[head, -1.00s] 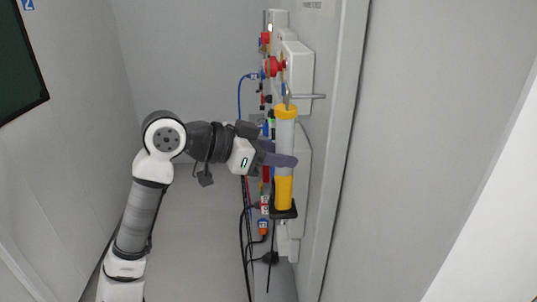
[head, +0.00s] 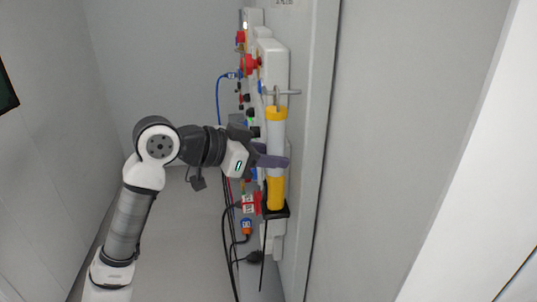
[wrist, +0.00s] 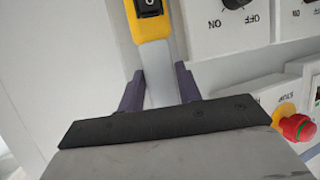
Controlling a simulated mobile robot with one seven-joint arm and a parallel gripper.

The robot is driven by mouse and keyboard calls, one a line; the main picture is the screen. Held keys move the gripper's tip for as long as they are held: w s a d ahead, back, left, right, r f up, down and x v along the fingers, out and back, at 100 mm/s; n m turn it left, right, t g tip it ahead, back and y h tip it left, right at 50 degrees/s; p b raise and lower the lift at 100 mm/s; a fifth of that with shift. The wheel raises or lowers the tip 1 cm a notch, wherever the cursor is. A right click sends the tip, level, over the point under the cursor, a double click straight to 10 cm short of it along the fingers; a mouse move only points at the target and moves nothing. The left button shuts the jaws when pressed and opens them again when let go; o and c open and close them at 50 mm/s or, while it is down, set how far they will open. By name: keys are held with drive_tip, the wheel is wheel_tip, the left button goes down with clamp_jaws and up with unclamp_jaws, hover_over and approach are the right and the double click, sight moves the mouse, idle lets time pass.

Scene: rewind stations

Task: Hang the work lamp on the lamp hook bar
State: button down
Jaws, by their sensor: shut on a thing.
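The work lamp is an upright tube (head: 277,135) with yellow ends and a pale middle. My gripper (head: 275,160) is shut on its pale middle, with purple fingers on either side of it in the wrist view (wrist: 160,75). The wrist view also shows a yellow lamp part with a black switch (wrist: 149,7). The grey lamp hook bar (head: 290,92) stands out near the panel, level with the thin hook at the lamp's top. I cannot tell whether the hook touches the bar. A black holder-like piece (head: 284,212) is at the lamp's lower end.
A panel with a red knob (head: 252,65), plugs and cables (head: 228,76) lies just behind the lamp. The wrist view shows dials (wrist: 235,4) and a red button (wrist: 298,127) close to the right. Open floor (head: 185,250) lies left of the panel.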

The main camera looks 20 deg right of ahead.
drive_tip(key=c, duration=0.9)
unclamp_jaws()
drive_tip(key=shift+a, duration=0.1)
